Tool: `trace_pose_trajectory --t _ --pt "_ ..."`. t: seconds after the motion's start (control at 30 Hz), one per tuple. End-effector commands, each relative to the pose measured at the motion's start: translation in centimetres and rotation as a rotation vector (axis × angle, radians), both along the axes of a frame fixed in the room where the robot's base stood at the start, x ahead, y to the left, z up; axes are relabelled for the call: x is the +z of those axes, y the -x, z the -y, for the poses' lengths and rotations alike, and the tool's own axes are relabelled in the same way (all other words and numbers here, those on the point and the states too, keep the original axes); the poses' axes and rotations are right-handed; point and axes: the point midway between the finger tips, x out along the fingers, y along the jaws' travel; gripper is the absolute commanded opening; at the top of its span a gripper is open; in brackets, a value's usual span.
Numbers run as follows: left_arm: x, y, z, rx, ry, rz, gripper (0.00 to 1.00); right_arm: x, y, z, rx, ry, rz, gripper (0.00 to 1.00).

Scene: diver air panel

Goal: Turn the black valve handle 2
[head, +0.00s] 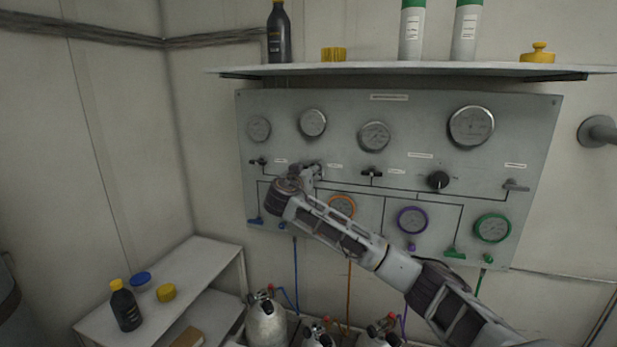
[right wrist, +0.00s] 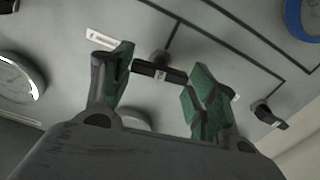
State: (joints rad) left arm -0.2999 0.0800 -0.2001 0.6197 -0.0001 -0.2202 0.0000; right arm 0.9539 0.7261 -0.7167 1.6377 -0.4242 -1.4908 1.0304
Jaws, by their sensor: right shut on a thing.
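The grey panel (head: 330,105) carries a row of small black valve handles. The second handle from the left is mostly covered by my right gripper (head: 312,171) in the head view. In the right wrist view this black handle (right wrist: 158,72), with a small white mark, spans the space between the green-padded fingers of my right gripper (right wrist: 160,85). The fingers are shut on its two ends. The first handle (head: 258,161) and third handle (head: 372,173) stand free on either side; the first also shows in the right wrist view (right wrist: 268,115). My left gripper is out of view.
Round gauges (head: 313,122) sit above the handles. Coloured-ring gauges (head: 412,220) sit below. A shelf (head: 430,69) with bottles overhangs the panel. Cylinders (head: 267,322) stand below.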

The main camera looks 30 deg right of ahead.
Motion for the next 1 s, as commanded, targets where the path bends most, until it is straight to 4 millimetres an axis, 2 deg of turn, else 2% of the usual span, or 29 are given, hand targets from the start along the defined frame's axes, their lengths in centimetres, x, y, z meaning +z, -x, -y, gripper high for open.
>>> trace_pose_trajectory --t 0.03,0.43,1.0 --pt "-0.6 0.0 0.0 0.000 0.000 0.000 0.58 -0.3 0.0 0.0 0.001 0.004 -0.005 0.34" --pt "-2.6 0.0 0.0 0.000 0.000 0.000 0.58 -0.2 0.0 0.0 0.000 0.059 -0.068 0.34" --pt "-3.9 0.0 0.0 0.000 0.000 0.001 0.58 0.0 0.0 0.0 0.000 0.152 -0.177 0.34"
